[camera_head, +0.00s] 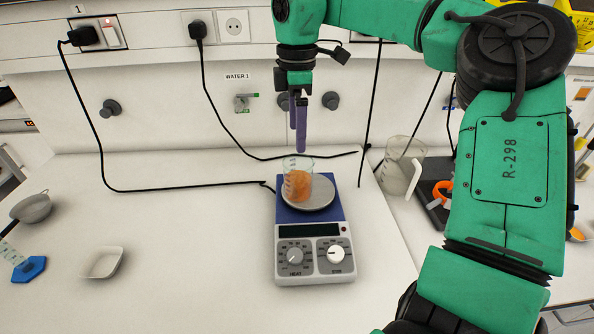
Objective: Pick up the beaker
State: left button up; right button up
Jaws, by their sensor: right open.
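A small clear beaker (297,181) with orange contents stands upright on the round plate (322,195) of a hot plate stirrer (314,262) in the middle of the table. My right gripper (299,146) hangs above the beaker, pointing down, with its purple fingers open and empty. The fingertips appear just above the beaker's rim, apart from it. My left gripper is not in view.
A larger clear jug (402,166) stands right of the stirrer, near my right arm. A white weighing dish (101,263), a strainer (31,208) and a blue hexagonal base (29,269) are at left. Black cables cross the back of the table (190,230).

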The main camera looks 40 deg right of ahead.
aim_at(298, 171)
jog(key=f+p, duration=0.2)
jog(key=f, duration=0.3)
jog(key=f+p, duration=0.2)
jog(key=f, duration=0.3)
jog(key=shift+s+f, duration=0.2)
jog(key=shift+f, duration=0.25)
jog(key=c, duration=1.3)
jog(key=shift+c, duration=0.7)
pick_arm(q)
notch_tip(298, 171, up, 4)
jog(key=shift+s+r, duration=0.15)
pick_arm(e)
jog(key=shift+r, duration=0.15)
